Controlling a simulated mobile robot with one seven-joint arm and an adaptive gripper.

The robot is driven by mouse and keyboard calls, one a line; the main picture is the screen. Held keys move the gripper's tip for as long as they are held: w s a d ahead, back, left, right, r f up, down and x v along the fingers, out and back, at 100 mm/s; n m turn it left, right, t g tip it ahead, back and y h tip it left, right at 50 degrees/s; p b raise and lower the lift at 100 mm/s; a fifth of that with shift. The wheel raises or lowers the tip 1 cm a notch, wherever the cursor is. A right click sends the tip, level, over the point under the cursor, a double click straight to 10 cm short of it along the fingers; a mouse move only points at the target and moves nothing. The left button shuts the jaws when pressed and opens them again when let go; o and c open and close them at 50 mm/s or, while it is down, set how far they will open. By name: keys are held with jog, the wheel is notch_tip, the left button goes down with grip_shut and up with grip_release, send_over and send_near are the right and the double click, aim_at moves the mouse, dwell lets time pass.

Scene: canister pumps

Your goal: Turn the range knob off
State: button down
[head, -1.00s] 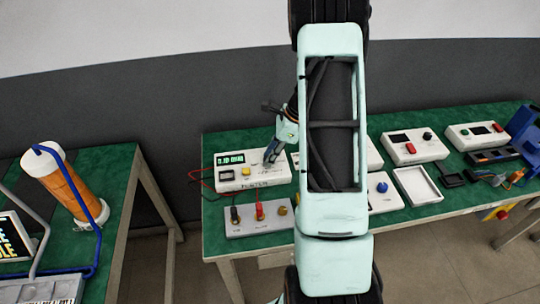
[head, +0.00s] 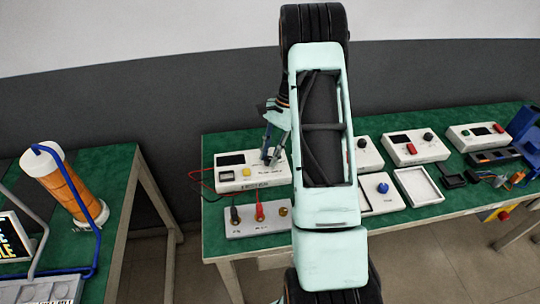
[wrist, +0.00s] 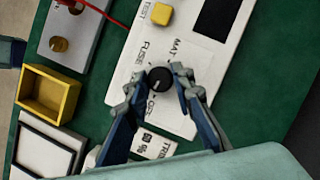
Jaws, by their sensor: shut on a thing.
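The range knob (wrist: 159,80) is a round black knob on a white tester (wrist: 192,50), in the upper middle of the wrist view. Printed words surround it, and a small light mark on it points toward the lower lettering. My gripper (wrist: 157,88) has a fingertip on either side of the knob and is shut on it. In the head view, the white tester (head: 230,178) stands at the left end of the green table, its display (head: 231,160) dark. My gripper (head: 270,155) reaches down to its right part, where the knob itself is hidden.
A yellow button (wrist: 162,14) sits on the tester. A terminal block (head: 250,228) with a red lead is in front. A yellow open box (wrist: 48,93) is near it in the wrist view. More white devices (head: 414,148) and a tray (head: 418,188) stand to the right.

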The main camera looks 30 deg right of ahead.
jog(key=shift+n, duration=0.7)
jog(key=shift+n+g, duration=0.3)
jog(key=c, duration=1.7)
grip_release()
jog(key=shift+o, duration=0.2)
jog(key=v, duration=1.2)
jog(key=shift+a, duration=0.2)
jog(key=shift+w+r, duration=0.1)
